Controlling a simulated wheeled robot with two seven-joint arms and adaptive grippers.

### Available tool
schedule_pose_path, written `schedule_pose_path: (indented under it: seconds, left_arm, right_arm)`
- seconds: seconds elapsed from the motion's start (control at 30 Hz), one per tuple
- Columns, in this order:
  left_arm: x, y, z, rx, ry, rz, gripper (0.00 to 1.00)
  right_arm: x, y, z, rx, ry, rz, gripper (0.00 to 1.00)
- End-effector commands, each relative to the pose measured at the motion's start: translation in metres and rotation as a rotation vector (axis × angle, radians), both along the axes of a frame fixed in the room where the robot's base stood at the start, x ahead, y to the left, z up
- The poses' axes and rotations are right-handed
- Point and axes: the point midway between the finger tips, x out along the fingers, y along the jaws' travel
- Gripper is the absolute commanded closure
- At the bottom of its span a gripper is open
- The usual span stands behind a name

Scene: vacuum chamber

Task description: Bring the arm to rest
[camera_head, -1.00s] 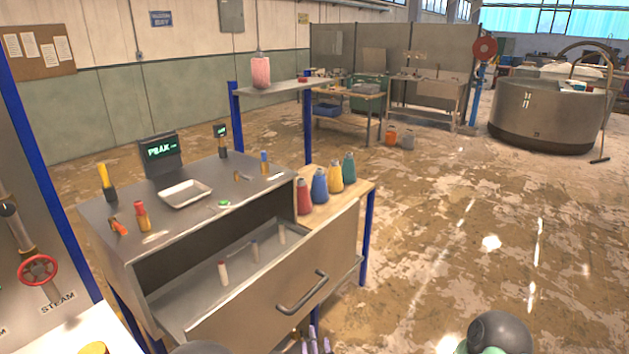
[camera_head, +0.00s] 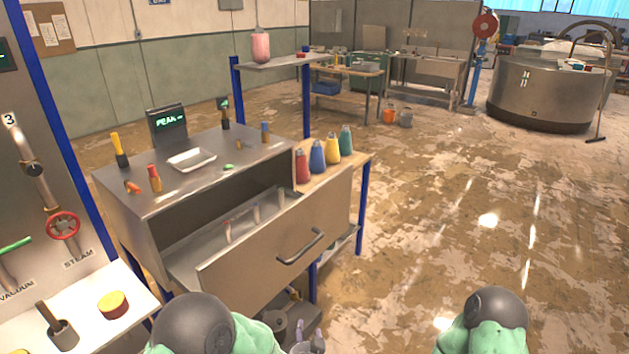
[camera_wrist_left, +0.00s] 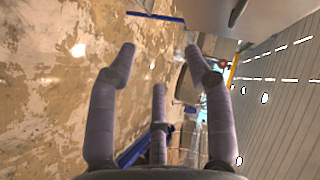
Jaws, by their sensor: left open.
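My left gripper (camera_head: 309,339) shows at the bottom edge of the head view, in front of and below the open drawer (camera_head: 290,243) of the metal cabinet. Its purple fingers are spread and hold nothing. In the left wrist view the three fingers of the left gripper (camera_wrist_left: 160,62) stand apart, with floor and grey surfaces behind them. The rest of the left arm is partly hidden below the picture. My right gripper is out of view; only a green and grey part of my right arm shows at the bottom right.
The cabinet top (camera_head: 210,182) carries a white tray (camera_head: 192,160), tools and a small display (camera_head: 167,124). Several coloured bottles (camera_head: 317,157) stand on a wooden shelf beside it. A valve panel (camera_head: 45,190) is at the left. The floor (camera_head: 440,200) at the right is clear.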

Motion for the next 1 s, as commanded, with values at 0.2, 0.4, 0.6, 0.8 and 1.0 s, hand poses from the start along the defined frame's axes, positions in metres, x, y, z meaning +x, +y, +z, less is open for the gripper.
schedule_pose_path:
  seconds: [0.2, 0.4, 0.6, 0.8, 1.0]
  left_arm:
    - [-0.02, 0.025, -0.068, -0.27, 0.236, 0.084, 0.49]
    - [-0.076, 0.05, -0.142, -0.607, 0.566, 0.289, 0.49]
    - [-0.154, 0.069, -0.192, -0.88, 0.889, 0.593, 0.49]
    - [-0.215, 0.076, -0.21, -1.019, 1.098, 0.849, 0.49]
    - [-0.235, 0.077, -0.213, -1.053, 1.161, 0.936, 0.49]
  right_arm:
    - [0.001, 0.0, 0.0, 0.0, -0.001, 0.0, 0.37]
    - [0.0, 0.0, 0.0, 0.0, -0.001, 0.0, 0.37]
    - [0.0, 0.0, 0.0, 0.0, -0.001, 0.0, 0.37]
    - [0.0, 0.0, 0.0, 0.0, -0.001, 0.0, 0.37]
    - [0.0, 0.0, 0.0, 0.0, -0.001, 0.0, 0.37]
